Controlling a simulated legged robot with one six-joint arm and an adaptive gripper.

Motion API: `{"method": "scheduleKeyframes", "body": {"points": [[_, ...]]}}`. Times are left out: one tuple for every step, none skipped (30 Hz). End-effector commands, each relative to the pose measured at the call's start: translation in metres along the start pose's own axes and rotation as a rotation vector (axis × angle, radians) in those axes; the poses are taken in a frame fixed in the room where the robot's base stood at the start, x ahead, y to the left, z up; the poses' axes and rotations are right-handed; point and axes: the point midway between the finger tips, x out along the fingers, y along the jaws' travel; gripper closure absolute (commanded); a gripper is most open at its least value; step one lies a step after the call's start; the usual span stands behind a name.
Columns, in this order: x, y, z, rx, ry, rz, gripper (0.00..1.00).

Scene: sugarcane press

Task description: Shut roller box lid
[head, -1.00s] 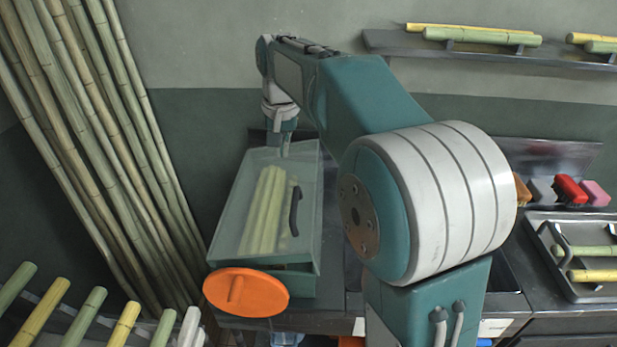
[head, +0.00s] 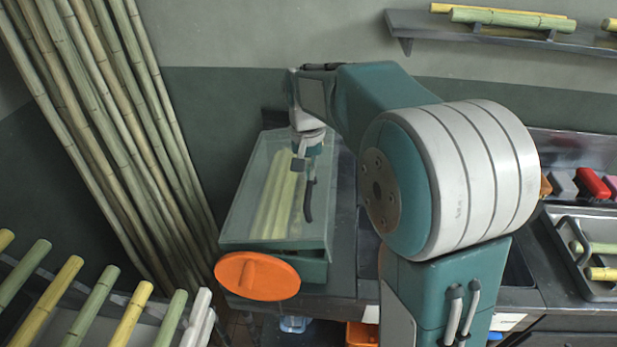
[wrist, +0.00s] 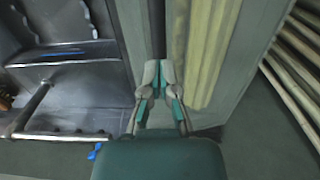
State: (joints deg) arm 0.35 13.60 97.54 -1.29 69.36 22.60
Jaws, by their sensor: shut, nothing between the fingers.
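The roller box (head: 312,268) is teal and stands at the left end of the counter. Its clear lid (head: 245,205) lies over pale yellow-green canes (head: 272,205) and has a dark curved handle (head: 308,202). The lid looks down or nearly down; I cannot tell whether it is fully seated. My gripper (head: 299,164) is over the far part of the lid, near the handle's far end. In the wrist view my gripper (wrist: 159,72) is shut and empty, with its tips close above the lid; contact is unclear.
An orange disc (head: 257,276) is at the box's near end. Tall canes (head: 130,140) lean on the wall at left. A shelf (head: 480,28) holds canes above.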

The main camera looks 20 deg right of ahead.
Motion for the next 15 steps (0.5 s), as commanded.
{"method": "scheduleKeyframes", "body": {"points": [[0.007,0.000,0.000,0.000,-0.003,0.001,1.00],[0.010,0.000,0.000,0.000,-0.002,0.001,1.00],[0.014,0.000,0.000,0.000,-0.002,0.001,1.00],[0.016,0.000,0.000,0.000,-0.002,0.001,1.00],[0.018,0.000,0.000,0.000,-0.001,0.001,1.00],[0.019,0.000,0.000,0.000,-0.001,0.000,1.00],[0.020,0.000,0.000,0.000,0.000,0.000,1.00],[0.020,0.000,0.000,0.000,0.000,0.000,1.00],[0.021,0.000,0.000,0.000,0.000,0.000,1.00],[0.021,0.000,0.000,0.000,0.000,0.000,1.00],[0.021,0.000,0.000,0.000,0.000,0.000,1.00],[0.021,0.000,0.000,0.000,0.000,0.000,1.00],[0.020,0.000,0.000,0.000,0.000,0.000,1.00],[0.020,0.000,0.000,0.000,0.000,0.000,1.00],[0.020,0.000,0.000,0.000,0.000,0.000,1.00]]}}
